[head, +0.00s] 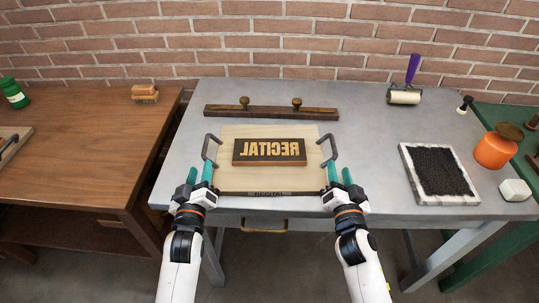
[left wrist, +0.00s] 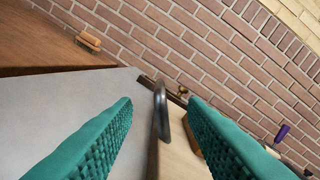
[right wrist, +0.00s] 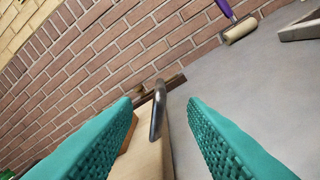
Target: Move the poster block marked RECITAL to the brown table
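The poster block marked RECITAL (head: 270,152) has mirrored letters on a dark face and lies on a pale board (head: 238,184) with RECITAL on its front edge. The board rests on the grey table (head: 370,120) and has a dark handle at each side. My left gripper (head: 205,172) is open, with the left handle (left wrist: 161,110) between its fingers. My right gripper (head: 338,176) is open, with the right handle (right wrist: 157,108) between its fingers. Neither gripper is visibly closed on its handle. The brown table (head: 90,130) stands to the left.
On the brown table are a green bottle (head: 14,93), a brush (head: 145,93) and a partly seen handled item (head: 12,142); its middle is clear. A wooden bar (head: 270,111) lies behind the board. An ink tray (head: 407,155), roller (head: 404,97) and orange pot (head: 492,151) are right.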

